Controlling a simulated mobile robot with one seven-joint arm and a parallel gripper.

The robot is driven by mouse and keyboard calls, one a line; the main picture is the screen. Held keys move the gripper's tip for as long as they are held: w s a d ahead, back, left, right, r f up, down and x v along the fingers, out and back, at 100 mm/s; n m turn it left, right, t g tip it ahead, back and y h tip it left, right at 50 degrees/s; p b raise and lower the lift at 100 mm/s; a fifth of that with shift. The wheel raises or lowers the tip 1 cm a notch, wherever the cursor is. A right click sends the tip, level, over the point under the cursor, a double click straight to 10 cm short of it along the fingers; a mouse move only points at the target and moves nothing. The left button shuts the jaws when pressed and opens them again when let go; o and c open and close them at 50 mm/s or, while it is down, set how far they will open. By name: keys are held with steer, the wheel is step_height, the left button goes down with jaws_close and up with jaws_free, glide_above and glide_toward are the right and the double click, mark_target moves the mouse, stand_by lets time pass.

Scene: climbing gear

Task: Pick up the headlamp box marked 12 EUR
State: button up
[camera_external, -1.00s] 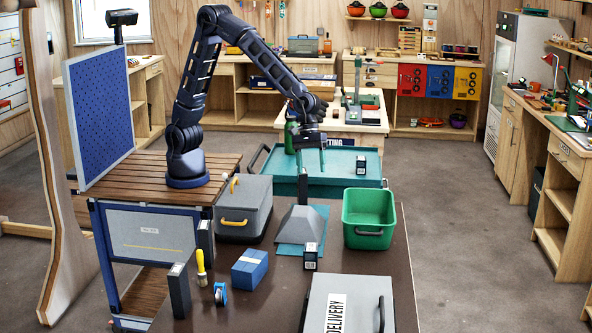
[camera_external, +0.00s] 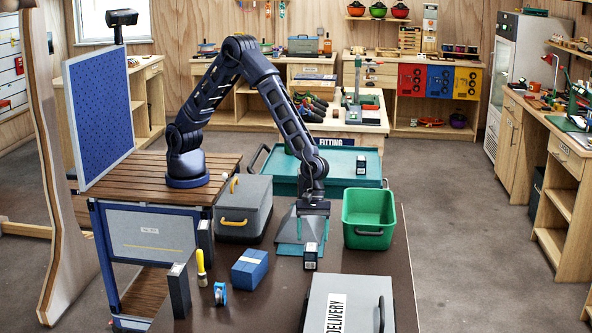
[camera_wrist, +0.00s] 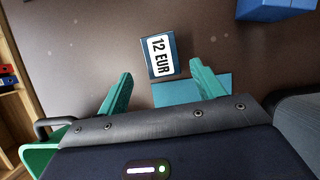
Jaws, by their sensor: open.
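The headlamp box marked 12 EUR (camera_wrist: 160,58) is small and dark with a white label, standing on the brown table just beyond my fingertips in the wrist view. In the external view it is the small dark box (camera_external: 310,258) at the front edge of the teal mat. My gripper (camera_wrist: 160,80) is open and empty, its two teal fingers spread to either side of the near end of the box. In the external view my gripper (camera_external: 312,237) points down, just behind and above the box. Whether a finger touches it cannot be told.
A green crate (camera_external: 368,233) stands right of my gripper and a grey toolbox (camera_external: 243,222) left. A blue package (camera_external: 249,283) lies front left. A grey DELIVERY case (camera_external: 360,298) lies front right. Another small dark box (camera_external: 361,165) sits on the teal tray behind.

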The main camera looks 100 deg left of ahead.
mark_target(311, 247)
steer(key=x, duration=0.7)
steer(key=shift+s+d+f, duration=0.1)
steer(key=shift+d, duration=0.3)
steer(key=c, duration=1.1)
